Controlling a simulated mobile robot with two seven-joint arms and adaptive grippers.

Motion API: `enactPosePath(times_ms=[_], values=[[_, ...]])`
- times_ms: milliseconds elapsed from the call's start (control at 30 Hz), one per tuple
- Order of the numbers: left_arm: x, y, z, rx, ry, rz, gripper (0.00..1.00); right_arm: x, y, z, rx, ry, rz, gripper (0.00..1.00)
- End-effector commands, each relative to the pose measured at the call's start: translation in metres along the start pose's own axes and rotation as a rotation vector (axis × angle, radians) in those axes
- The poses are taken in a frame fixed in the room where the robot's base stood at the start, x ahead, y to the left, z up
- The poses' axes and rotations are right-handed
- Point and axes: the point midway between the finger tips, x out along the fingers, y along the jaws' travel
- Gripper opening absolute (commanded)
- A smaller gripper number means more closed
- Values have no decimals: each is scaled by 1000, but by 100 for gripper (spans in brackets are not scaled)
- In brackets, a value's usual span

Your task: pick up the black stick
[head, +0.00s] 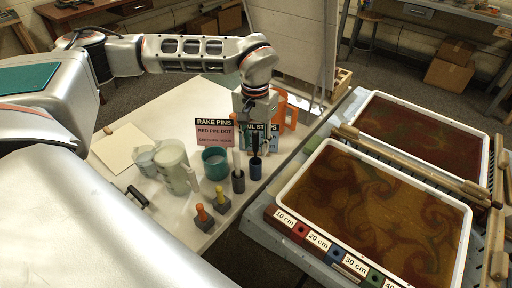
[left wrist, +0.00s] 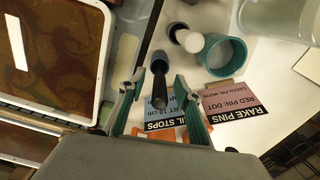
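The black stick (head: 256,145) stands upright in a dark blue holder (head: 256,170) on the white table. In the left wrist view the black stick (left wrist: 160,92) points toward the camera. My left gripper (head: 257,138) is above the holder, its two fingers on either side of the stick. In the left wrist view the left gripper (left wrist: 158,108) has teal finger pads set apart, with a gap on each side of the stick. It is open and holds nothing. The stick's upper end is partly hidden by the gripper in the head view. My right gripper is not in view.
A grey holder with a white stick (head: 237,160) stands close to the left of the blue holder. A teal cup (head: 215,162), a pitcher (head: 173,165) and small pins are nearby. Signs (head: 214,132) and an orange object (head: 288,112) stand behind. Marbling trays (head: 283,190) lie right.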

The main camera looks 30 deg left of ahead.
Motion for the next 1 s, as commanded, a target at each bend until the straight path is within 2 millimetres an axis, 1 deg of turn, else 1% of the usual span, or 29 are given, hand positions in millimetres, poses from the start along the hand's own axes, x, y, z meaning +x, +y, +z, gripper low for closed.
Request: enactPosePath(times_ms=[33,100,200,433,467,500,567,600,867,1000], values=[[9,0,1,0,-3,0,33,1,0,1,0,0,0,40],[17,0,0,1,-2,1,33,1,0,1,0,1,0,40],[23,0,0,0,-1,1,33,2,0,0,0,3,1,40],[24,0,0,0,1,1,33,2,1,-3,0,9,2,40],[24,0,0,0,1,1,31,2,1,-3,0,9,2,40],[24,0,0,1,1,1,20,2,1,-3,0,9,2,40],[24,0,0,1,1,1,5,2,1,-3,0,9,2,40],[24,0,0,0,1,1,1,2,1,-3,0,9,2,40],[24,0,0,1,1,1,1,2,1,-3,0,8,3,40],[17,0,-1,0,3,1,1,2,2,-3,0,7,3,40]])
